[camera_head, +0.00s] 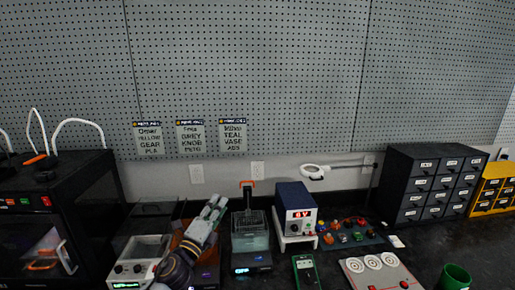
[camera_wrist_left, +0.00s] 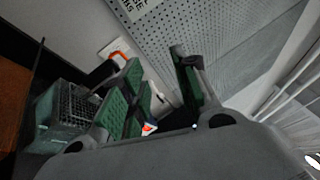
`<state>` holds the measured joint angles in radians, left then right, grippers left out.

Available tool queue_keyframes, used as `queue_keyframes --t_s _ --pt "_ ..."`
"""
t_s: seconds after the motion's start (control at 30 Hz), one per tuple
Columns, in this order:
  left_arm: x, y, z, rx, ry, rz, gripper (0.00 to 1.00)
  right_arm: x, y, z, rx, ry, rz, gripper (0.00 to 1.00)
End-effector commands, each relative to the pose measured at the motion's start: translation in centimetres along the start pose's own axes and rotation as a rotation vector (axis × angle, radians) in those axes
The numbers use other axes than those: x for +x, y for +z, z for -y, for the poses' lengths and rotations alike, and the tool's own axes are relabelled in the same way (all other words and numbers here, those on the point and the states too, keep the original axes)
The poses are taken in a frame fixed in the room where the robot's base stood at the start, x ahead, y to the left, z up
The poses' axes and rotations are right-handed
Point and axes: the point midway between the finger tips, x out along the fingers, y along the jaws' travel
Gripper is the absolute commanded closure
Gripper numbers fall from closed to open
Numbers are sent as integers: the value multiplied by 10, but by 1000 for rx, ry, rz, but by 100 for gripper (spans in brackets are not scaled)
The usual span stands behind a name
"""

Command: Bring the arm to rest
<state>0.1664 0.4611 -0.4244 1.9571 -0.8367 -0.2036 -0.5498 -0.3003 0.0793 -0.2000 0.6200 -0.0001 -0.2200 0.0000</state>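My left gripper (camera_head: 215,206) is raised over the bench, its grey fingers pointing up and away. In the left wrist view my left gripper (camera_wrist_left: 162,75) shows its green-padded fingers spread apart, with nothing held between them. It is just left of a clear-walled machine with an orange handle (camera_head: 250,240); in the wrist view the machine's basket-like body (camera_wrist_left: 65,118) lies left of the fingers. My right gripper is in neither view.
A black printer-like cabinet (camera_head: 90,190) stands at the left, and a grey-white device (camera_head: 135,268) beside my arm. A blue power supply (camera_head: 295,205), a drawer cabinet (camera_head: 425,185) and a green cup (camera_head: 455,277) stand to the right. A pegboard wall (camera_head: 280,80) rises behind.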

Motion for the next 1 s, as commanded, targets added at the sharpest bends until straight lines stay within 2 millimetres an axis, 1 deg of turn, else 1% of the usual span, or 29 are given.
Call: queue_keyframes --t_s 0.1,0.27,0.4,0.53,0.77,0.9,0.97,1.0 --pt "-18 9 -16 -153 73 94 70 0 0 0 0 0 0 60" --pt "-44 20 -41 -351 177 221 70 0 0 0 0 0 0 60" --pt "-73 26 -65 -519 276 333 70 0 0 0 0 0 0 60" --pt "-103 26 -88 -667 373 437 70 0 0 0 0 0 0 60" --pt "-166 18 -126 -914 556 622 70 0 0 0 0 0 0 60" --pt "-208 6 -144 -1049 674 737 70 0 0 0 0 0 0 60" --pt "-226 0 -150 -1105 726 786 70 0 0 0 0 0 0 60" --pt "-240 -4 -154 -1140 763 820 70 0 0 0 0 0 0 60"
